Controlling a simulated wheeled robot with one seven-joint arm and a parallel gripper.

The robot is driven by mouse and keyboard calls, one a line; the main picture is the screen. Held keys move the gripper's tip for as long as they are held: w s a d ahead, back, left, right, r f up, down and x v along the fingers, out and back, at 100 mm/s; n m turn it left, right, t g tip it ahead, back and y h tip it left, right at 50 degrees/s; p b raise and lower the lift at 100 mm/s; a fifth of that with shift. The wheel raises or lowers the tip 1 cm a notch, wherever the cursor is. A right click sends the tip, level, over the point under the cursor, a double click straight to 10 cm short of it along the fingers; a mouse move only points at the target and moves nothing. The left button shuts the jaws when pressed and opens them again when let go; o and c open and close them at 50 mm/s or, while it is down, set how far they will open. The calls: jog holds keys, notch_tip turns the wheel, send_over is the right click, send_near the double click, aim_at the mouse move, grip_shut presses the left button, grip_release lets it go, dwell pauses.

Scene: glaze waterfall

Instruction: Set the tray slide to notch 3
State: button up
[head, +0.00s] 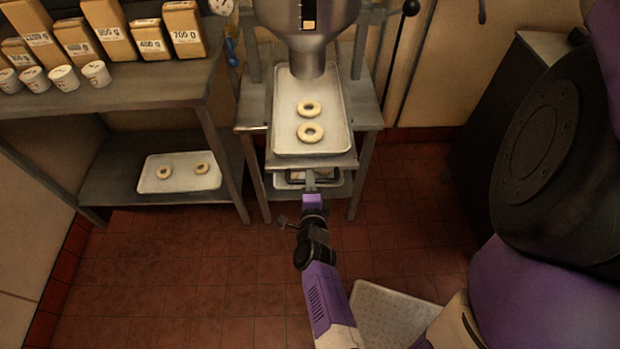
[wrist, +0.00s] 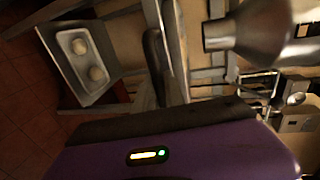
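The tray slide's sheet tray (head: 283,140) lies on the metal stand under the steel hopper (head: 306,30), with two ring doughnuts in a row on it. A dark bar handle (head: 292,181) is at the front of the stand, just below the tray's near edge. My gripper (head: 311,181) reaches to the middle of that handle from the front. I cannot tell whether its fingers are closed on the bar. In the wrist view my purple wrist housing fills the bottom, and the hopper spout (wrist: 217,36) shows at upper right. No notch marks are readable.
A side table (head: 120,90) at left carries several paper bags and white cups. Tiled floor is open in front.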

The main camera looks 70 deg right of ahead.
jog(key=o, duration=0.4)
jog(key=b+v, duration=0.1)
jog(key=v, duration=0.6)
jog(key=shift+s+a, duration=0.15)
jog(key=shift+a, duration=0.25)
